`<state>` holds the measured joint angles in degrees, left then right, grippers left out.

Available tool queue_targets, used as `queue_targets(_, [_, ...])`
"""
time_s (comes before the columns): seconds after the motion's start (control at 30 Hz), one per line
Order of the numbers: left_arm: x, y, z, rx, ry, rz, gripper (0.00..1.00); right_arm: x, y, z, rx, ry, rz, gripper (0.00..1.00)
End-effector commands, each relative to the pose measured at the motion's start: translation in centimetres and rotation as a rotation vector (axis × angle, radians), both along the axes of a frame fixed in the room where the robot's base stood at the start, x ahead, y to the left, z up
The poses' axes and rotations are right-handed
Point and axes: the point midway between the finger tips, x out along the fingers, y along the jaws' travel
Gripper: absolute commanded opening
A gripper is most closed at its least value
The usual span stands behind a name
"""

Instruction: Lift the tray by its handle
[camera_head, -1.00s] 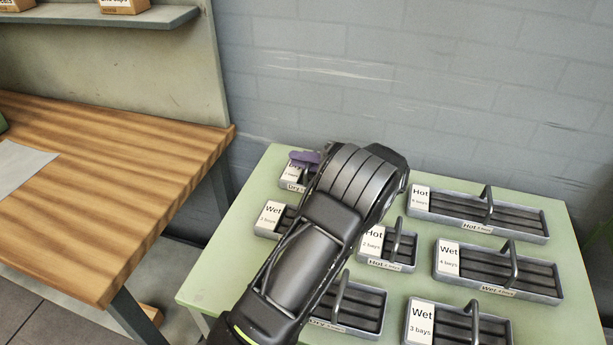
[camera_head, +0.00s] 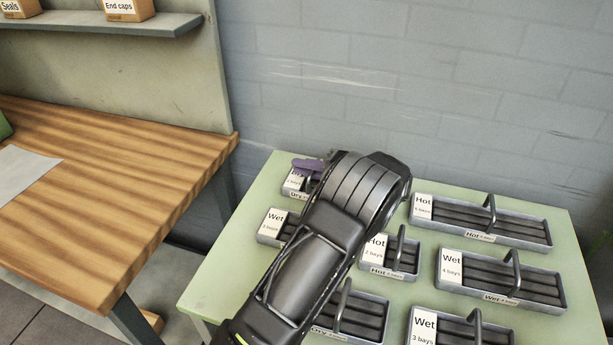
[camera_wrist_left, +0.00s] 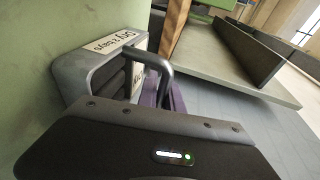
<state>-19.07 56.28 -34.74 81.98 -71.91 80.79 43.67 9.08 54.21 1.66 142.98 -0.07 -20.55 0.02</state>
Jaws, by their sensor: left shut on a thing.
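The tray at my left gripper is a small grey metal tray (camera_head: 296,184) with a white "Dry" label, at the back left corner of the green table. It also shows in the left wrist view (camera_wrist_left: 82,78), with its dark bent handle (camera_wrist_left: 152,62) rising from it. My left gripper (camera_head: 308,167) has purple fingers and is shut on this handle. In the left wrist view the purple fingers (camera_wrist_left: 175,98) are partly hidden behind the handle and my gripper body. My arm hides the tray's right part in the head view. I cannot tell whether the tray touches the table.
Several other labelled trays with handles share the green table (camera_head: 250,180): Wet (camera_head: 270,228), Hot (camera_head: 392,258), a long Hot (camera_head: 480,222), Wet (camera_head: 500,282), and others in front. A grey brick wall stands behind. A wooden workbench (camera_head: 110,190) stands left, across a gap.

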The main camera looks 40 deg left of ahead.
Motion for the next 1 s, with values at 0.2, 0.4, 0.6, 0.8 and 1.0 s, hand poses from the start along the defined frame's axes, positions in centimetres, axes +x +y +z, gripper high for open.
queue_targets(0.2, [0.1,-0.1,1.8,0.001,-0.004,-0.001,0.00,0.0,0.0,-0.1,0.000,0.000,0.000,0.36])
queue_targets(0.4, [0.1,-0.1,5.6,0.001,-0.005,-0.002,0.00,0.0,0.0,-0.2,0.000,0.000,0.000,0.36])
queue_targets(0.6, [0.1,-0.1,9.0,0.000,-0.003,-0.001,0.00,0.0,0.0,-0.1,0.000,0.000,0.000,0.36])
queue_targets(0.8, [0.0,0.0,10.1,0.001,0.000,-0.001,0.00,0.0,0.0,-0.1,0.000,0.000,0.000,0.36])
queue_targets(1.0, [0.0,0.0,10.1,0.001,0.000,0.000,0.00,0.0,0.0,-0.1,0.000,0.000,0.000,0.36])
